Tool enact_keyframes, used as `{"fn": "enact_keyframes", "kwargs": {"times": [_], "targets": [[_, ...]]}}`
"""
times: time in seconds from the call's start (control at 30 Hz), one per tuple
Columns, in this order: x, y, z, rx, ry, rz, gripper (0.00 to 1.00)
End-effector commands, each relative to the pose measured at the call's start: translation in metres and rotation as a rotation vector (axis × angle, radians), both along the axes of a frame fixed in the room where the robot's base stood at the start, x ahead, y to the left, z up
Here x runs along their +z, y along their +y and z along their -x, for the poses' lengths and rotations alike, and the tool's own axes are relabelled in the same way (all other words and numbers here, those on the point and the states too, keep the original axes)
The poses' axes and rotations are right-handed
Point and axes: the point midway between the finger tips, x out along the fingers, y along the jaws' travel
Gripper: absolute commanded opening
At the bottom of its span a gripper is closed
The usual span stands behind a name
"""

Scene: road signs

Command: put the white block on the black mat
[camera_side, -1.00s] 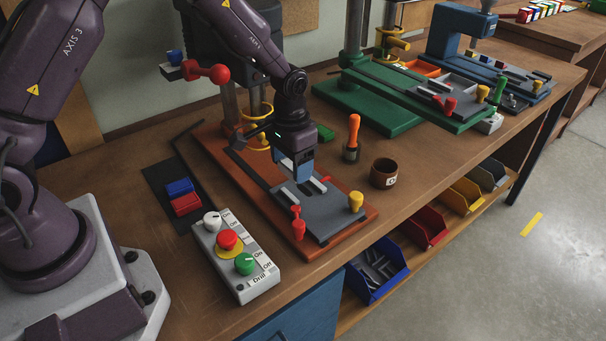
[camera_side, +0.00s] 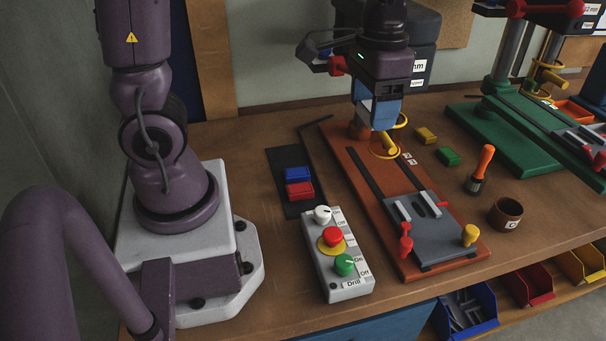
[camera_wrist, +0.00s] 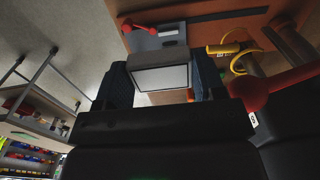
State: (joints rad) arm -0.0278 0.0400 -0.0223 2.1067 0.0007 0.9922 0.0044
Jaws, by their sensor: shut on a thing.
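My gripper (camera_side: 378,120) is above the rear part of the brown-red drill base, raised well clear of the vise. In the wrist view, my gripper (camera_wrist: 160,85) is shut on the white block (camera_wrist: 160,78), whose pale flat face shows between the dark fingers. In the side view I cannot make the block out clearly between the fingers. The black mat (camera_side: 285,157) lies on the bench to the left of the drill base. A blue block (camera_side: 297,174) and a red block (camera_side: 299,190) sit on it, side by side. The mat's far part is bare.
A control box with knobs (camera_side: 337,262) stands in front of the mat. A grey vise (camera_side: 437,228) with red and yellow handles sits on the drill base. A bent black rod (camera_side: 312,140) lies by the mat. Yellow (camera_side: 426,135) and green (camera_side: 448,156) blocks lie to the right.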

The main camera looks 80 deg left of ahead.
Motion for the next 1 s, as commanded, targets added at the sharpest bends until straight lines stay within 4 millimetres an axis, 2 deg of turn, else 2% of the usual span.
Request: {"fn": "enact_keyframes", "kwargs": {"times": [0.03,0.1,0.37,0.67,0.87,1.0], "targets": [[0.016,0.000,-0.001,0.000,-0.007,0.000,0.36],[0.030,0.000,-0.001,0.000,-0.004,0.000,0.36],[0.076,0.000,0.000,0.000,-0.003,0.000,0.36],[0.076,0.057,0.024,0.353,0.000,-0.010,0.36],[0.077,0.106,0.059,0.728,-0.002,-0.013,0.36],[0.076,0.136,0.091,1.014,-0.001,-0.012,0.36]]}}
